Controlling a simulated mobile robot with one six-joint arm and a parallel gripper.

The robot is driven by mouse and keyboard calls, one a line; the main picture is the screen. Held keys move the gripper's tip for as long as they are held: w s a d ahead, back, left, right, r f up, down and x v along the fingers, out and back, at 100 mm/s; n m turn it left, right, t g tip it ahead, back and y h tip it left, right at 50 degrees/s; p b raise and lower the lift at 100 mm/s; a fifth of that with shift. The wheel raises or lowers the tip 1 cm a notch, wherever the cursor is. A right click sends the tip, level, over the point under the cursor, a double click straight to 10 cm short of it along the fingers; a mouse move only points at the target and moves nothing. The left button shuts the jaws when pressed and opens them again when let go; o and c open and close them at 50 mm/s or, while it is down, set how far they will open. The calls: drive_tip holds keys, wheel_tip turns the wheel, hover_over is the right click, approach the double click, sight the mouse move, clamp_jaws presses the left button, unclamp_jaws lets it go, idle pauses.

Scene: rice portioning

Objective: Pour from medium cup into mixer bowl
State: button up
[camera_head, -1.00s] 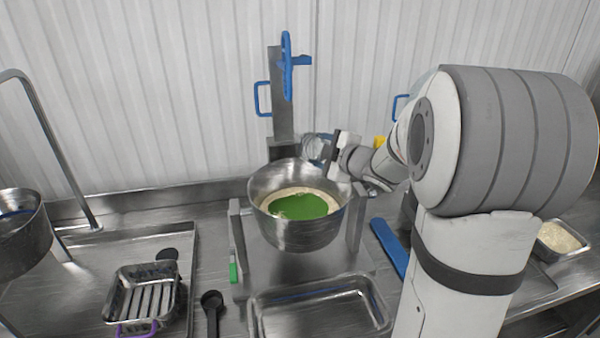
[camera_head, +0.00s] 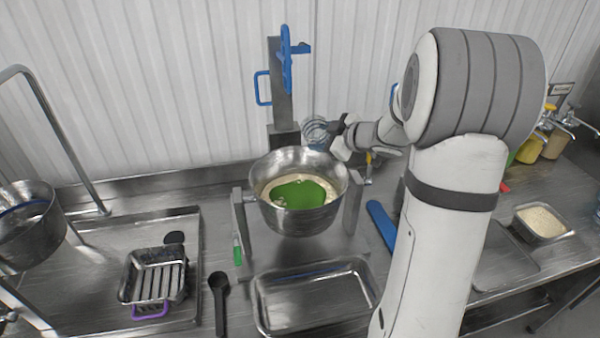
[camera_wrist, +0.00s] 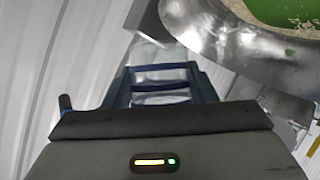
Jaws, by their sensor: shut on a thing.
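The mixer bowl (camera_head: 299,222) is a steel bowl in a stand, with pale grains and a green mass (camera_head: 300,195) inside. My gripper (camera_head: 339,136) is behind the bowl's back right rim. It is shut on a clear cup with blue bands (camera_head: 315,130), which appears to be the medium cup. The cup is just behind the bowl, apart from the green mass. In the wrist view the cup (camera_wrist: 160,74) lies between the fingers, with the bowl (camera_wrist: 225,42) at upper right. The cup's contents and exact tilt cannot be told.
A steel tray (camera_head: 315,322) stands in front of the bowl. A black scoop (camera_head: 219,290) and a wire-bottomed basket (camera_head: 155,280) are at left. A blue-handled post (camera_head: 283,90) rises behind the bowl. A pan of pale grains (camera_head: 540,222) is at right.

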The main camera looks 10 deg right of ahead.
drive_tip(key=shift+m+g, duration=0.4)
drive_tip(key=shift+m, duration=0.1)
drive_tip(key=r, duration=0.4)
drive_tip(key=w+r, duration=0.1)
drive_tip(key=r, duration=0.2)
drive_tip(key=shift+d+r, duration=0.1)
drive_tip(key=shift+d, duration=0.3)
drive_tip(key=shift+w+d+r+m+g+y, duration=0.25)
drive_tip(key=shift+r+m+y, duration=0.1)
drive_tip(key=shift+r, duration=0.15)
drive_tip(key=shift+w+d+r+m+g+y, duration=0.25)
drive_tip(key=shift+r+y, duration=0.1)
drive_tip(key=shift+r, duration=0.1)
drive_tip(key=shift+w+d+f+m+g+y, duration=0.2)
drive_tip(key=shift+w+f+m+g+y, duration=0.15)
drive_tip(key=shift+m, duration=0.25)
drive_tip(key=shift+s, duration=0.1)
drive_tip(key=s+a+r, duration=0.1)
drive_tip(key=s+r, duration=0.2)
drive_tip(key=s, duration=0.9)
drive_tip(key=shift+a, duration=0.3)
